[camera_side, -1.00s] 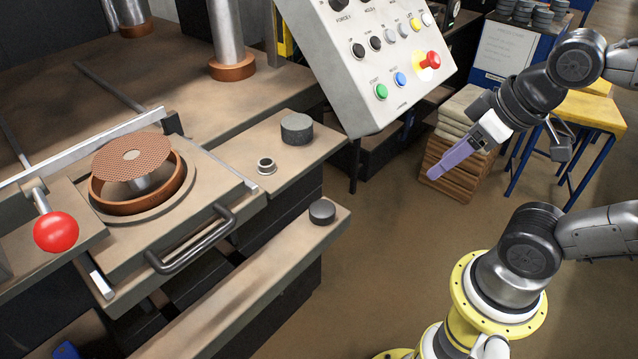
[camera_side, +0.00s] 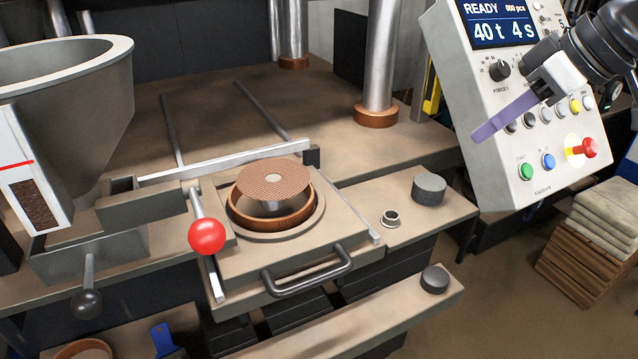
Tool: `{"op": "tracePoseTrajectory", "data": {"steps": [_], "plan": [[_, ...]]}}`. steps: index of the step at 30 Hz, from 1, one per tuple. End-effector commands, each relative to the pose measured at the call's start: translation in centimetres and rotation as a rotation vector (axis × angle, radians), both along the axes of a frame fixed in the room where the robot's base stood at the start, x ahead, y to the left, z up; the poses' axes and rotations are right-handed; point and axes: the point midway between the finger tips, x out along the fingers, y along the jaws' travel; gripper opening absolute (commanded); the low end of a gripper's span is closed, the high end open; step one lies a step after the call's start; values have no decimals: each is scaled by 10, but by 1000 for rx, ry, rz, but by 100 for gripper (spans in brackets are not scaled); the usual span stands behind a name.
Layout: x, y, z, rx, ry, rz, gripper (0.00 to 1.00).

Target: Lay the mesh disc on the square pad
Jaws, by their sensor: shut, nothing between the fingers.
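The mesh disc (camera_side: 274,181) is a thin, round, reddish-brown perforated sheet with a small pale hole in its middle. It lies roughly flat on a central metal post, above the open copper-coloured ring (camera_side: 310,208). The ring sits on a round base on a square tan plate (camera_side: 345,215) with a dark front handle. I cannot tell whether that plate is the square pad; no other clear square pad shows. My gripper (camera_side: 478,135) has purple fingers and is shut and empty. It is in the air at the upper right, in front of the control panel, well apart from the disc.
The control panel (camera_side: 500,185) stands behind my gripper. A dark grey cylinder (camera_side: 429,189) and a small metal bushing (camera_side: 390,219) sit right of the ring. A red ball knob (camera_side: 207,237) stands left, below a large grey hopper (camera_side: 110,100). A black puck (camera_side: 434,280) lies on the front ledge.

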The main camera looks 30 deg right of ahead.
Motion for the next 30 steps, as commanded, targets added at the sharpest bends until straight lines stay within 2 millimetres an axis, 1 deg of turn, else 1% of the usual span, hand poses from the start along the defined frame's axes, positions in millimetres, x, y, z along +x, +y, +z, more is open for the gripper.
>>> {"op": "tracePoseTrajectory", "data": {"steps": [1,2,3,6,9,13,17,20,30], "plan": [[15,29,4,-3,6,61,0],[22,44,6,-4,9,91,0],[30,64,7,-7,13,131,0],[39,108,2,-16,27,216,0],[37,133,-11,-31,53,268,0],[33,143,-18,-36,63,293,0],[38,146,-29,-38,65,293,0],[45,150,-43,-38,66,293,0],[74,168,-101,-38,65,291,0]]}}
